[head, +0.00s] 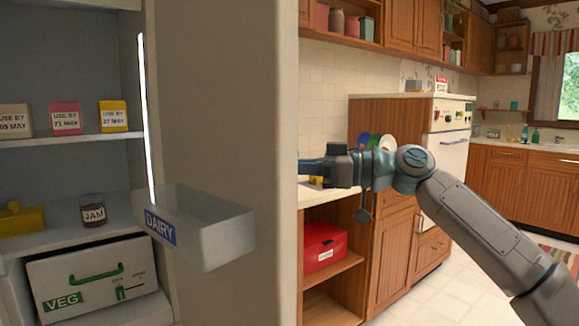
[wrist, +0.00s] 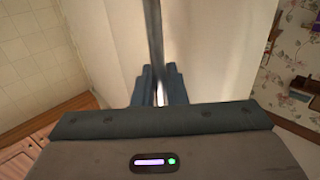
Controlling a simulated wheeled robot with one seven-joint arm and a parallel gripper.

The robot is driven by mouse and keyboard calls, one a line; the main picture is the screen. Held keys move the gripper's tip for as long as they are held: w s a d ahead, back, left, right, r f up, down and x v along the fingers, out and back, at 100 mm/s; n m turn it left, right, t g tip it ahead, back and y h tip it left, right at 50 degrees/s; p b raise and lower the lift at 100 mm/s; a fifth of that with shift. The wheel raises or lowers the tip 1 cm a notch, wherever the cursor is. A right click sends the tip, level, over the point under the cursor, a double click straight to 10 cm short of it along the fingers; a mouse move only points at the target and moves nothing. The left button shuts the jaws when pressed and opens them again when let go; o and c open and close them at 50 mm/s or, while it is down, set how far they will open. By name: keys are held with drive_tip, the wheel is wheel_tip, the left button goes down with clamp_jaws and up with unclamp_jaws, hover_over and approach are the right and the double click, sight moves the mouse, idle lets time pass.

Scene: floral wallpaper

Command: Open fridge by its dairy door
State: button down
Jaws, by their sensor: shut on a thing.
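The fridge (head: 70,60) stands at the left of the head view with its inside showing. Its door (head: 225,90) stands open, inner side toward me, carrying a clear bin labelled DAIRY (head: 205,235). My gripper (head: 308,172) is at the far side of the door's right edge; the door hides its fingertips there. In the wrist view my gripper (wrist: 159,88) is shut on a dark upright handle bar (wrist: 154,35) beside the pale door (wrist: 110,50). The exact grip is partly hidden by my gripper's own body.
Fridge shelves hold cartons (head: 66,118), a jam jar (head: 92,210) and a VEG drawer (head: 90,280). A wooden counter unit with a red box (head: 322,247) stands behind the door, and a stove (head: 447,165) beyond. Tiled floor (head: 450,295) is clear at lower right.

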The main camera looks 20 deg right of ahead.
drive_tip(key=c, duration=1.5)
unclamp_jaws()
drive_tip(key=shift+r, duration=0.2)
drive_tip(key=shift+c, duration=0.2)
drive_tip(key=shift+a, duration=0.1)
drive_tip(key=shift+f, duration=0.1)
drive_tip(key=p+v, duration=0.2)
drive_tip(key=v, duration=1.2)
